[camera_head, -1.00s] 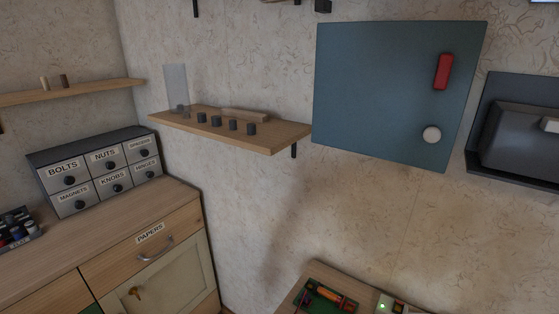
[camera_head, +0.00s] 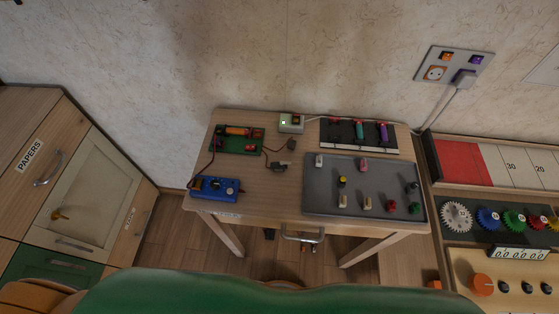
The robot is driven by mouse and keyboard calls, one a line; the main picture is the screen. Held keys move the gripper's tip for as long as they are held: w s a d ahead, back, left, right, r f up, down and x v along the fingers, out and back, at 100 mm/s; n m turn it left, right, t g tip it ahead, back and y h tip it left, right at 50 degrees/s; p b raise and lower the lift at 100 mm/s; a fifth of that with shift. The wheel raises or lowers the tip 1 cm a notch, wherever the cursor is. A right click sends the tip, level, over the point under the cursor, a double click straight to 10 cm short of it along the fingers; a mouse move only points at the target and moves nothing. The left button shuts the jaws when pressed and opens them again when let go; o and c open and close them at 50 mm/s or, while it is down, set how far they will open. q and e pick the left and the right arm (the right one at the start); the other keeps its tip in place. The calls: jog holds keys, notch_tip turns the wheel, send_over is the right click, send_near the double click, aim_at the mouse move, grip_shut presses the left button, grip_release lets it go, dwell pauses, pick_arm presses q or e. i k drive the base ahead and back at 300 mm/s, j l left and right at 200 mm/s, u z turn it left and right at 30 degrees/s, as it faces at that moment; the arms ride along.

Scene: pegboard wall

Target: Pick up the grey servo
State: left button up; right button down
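I cannot single out the grey servo for certain. A small dark grey block (camera_head: 279,167) lies on the wooden table (camera_head: 262,199), left of the grey tray (camera_head: 322,203), and may be it. The tray holds several small parts in white, yellow, red, green and dark grey. A dark part (camera_head: 412,187) sits near the tray's right edge. Neither of my grippers is in view.
A blue meter (camera_head: 216,188), a green board (camera_head: 237,140) and a black tool rack (camera_head: 384,148) are on the table. A green chair back (camera_head: 270,293) crosses the front. Cabinets (camera_head: 90,188) stand left; gears (camera_head: 488,219) lie right.

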aim_at(276, 167)
jog(key=k+l+u, duration=0.15)
jog(key=u, duration=0.25)
jog(key=k+l+u, duration=0.2)
jog(key=l+u, duration=0.2)
jog(key=k+l+u, duration=0.1)
jog(key=u, duration=0.3)
jog(key=k+u, duration=0.4)
jog(key=i+l, duration=0.05)
jog(key=i, duration=0.05)
